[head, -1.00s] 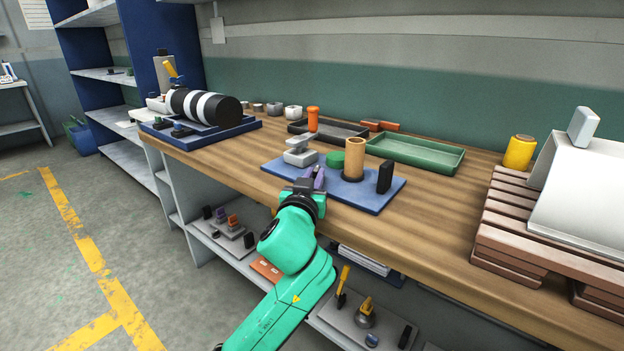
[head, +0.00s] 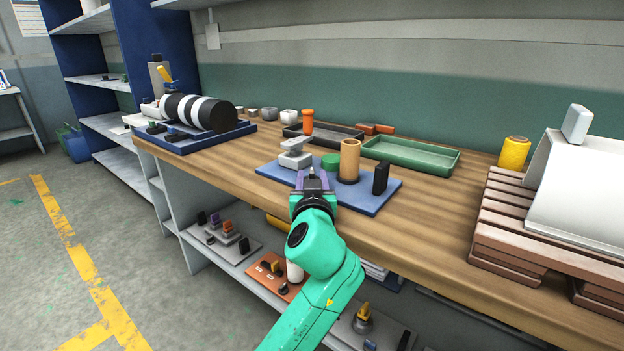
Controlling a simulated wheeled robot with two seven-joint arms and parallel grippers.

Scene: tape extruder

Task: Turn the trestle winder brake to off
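I cannot tell for sure which part is the trestle winder brake. A blue board (head: 376,203) on the bench carries a grey stepped fixture (head: 294,154), a green disc (head: 330,161), a tan upright cylinder (head: 349,160) and a black upright block (head: 380,179). A black-and-white striped roll (head: 200,111) lies on a blue base at the far left, with a yellow-handled lever (head: 165,74) behind it. My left gripper (head: 312,180) is at the front edge of the blue board, below the grey fixture, its fingers apart with nothing clearly between them. My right gripper is out of view.
A green tray (head: 411,167) and a dark tray (head: 344,142) with an orange cylinder (head: 307,121) lie behind the board. A wooden pallet (head: 500,222) with a white curved piece (head: 575,190) fills the right end. Shelves below hold small parts. Bare bench lies right of the board.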

